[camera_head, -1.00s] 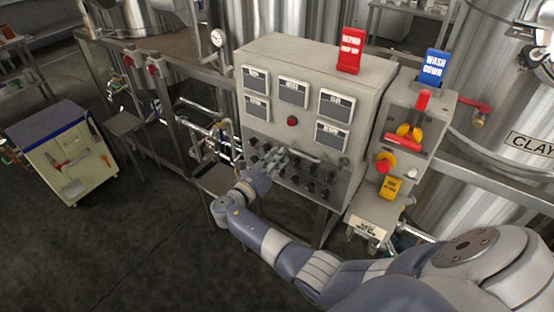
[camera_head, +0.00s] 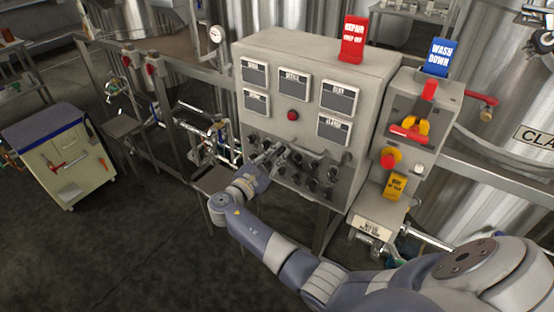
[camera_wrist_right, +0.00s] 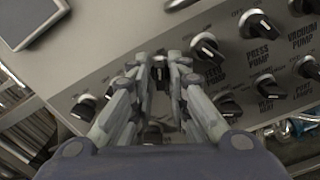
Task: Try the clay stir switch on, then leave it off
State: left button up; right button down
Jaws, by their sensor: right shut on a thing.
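My right gripper (camera_head: 281,150) is at the knob rows on the lower front of the grey control panel (camera_head: 375,85). In the right wrist view, its fingers (camera_wrist_right: 160,65) are shut on a black switch knob (camera_wrist_right: 159,73) with a pale pointer mark. The label of this knob is hidden by the fingers, so I cannot read whether it is the clay stir switch. Another black knob (camera_wrist_right: 154,134) shows between the finger links, lower down. My left gripper is not in view.
Neighbouring knobs sit close by, among them the press pump knob (camera_wrist_right: 257,24) and the feed pump knob (camera_wrist_right: 207,46). A red button (camera_head: 292,114) is above the rows. A side box with a yellow-and-red switch (camera_head: 411,128) stands right of the panel. A tool cart (camera_head: 62,155) is at left.

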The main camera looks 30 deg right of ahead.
jog(key=shift+f+m+b, duration=0.1)
jog(key=shift+m+b, duration=0.2)
jog(key=shift+m, duration=0.3)
jog(key=c, duration=1.7)
grip_release()
jog(key=v, duration=1.2)
